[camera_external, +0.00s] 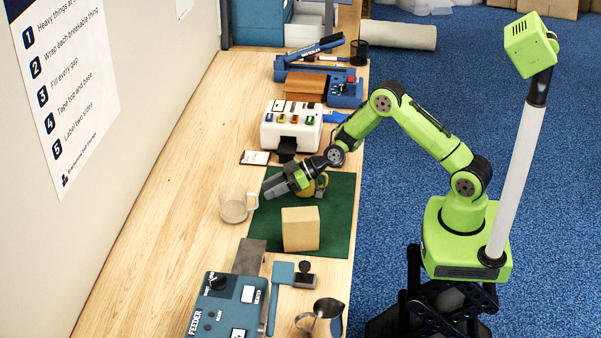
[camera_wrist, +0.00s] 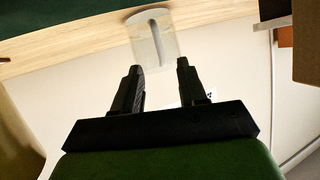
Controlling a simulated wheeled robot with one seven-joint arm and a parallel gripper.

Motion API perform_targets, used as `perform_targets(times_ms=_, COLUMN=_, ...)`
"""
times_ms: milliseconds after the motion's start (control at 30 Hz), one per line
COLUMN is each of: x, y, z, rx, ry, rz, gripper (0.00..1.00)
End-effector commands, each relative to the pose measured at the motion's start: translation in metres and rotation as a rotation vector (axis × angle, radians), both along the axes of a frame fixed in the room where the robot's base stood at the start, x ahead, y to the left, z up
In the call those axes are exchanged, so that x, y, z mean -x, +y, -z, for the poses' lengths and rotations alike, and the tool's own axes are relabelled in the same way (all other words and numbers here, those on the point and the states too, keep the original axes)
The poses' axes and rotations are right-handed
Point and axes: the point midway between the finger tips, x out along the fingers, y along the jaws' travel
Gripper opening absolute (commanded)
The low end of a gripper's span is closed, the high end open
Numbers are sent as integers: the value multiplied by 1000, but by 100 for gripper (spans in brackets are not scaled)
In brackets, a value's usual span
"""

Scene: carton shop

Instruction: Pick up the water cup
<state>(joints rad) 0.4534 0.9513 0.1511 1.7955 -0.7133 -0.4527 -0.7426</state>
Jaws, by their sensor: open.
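The water cup (camera_external: 233,208) is a clear, see-through mug with a handle. It stands upright on the wooden bench, just left of the green mat. In the wrist view the cup (camera_wrist: 167,42) is beyond the fingertips, with its handle toward the camera. My gripper (camera_external: 269,188) is above the left part of the mat, to the right of the cup and apart from it. In the wrist view my gripper (camera_wrist: 160,68) has its two fingers spread, with nothing between them.
A tan box (camera_external: 300,230) stands on the green mat (camera_external: 338,215) in front of my gripper. A yellow item (camera_external: 321,185) is partly hidden behind my gripper. A white label printer (camera_external: 291,127) stands behind the mat. Bench left of the cup is clear.

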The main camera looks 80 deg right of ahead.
Motion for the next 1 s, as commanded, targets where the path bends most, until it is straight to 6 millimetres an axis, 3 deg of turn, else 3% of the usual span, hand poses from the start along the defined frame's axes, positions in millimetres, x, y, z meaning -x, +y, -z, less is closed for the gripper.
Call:
perform_targets(times_ms=200, x=-31, y=16, z=12, rx=1, ry=0, rz=-3, gripper=42)
perform_targets(times_ms=433, x=-33, y=16, z=13, rx=0, ry=1, rz=-1, gripper=42)
perform_targets(times_ms=700, x=-33, y=16, z=13, rx=1, ry=1, rz=-1, gripper=0)
perform_targets(times_ms=1000, x=-33, y=16, z=12, rx=0, ry=-1, rz=-2, gripper=0)
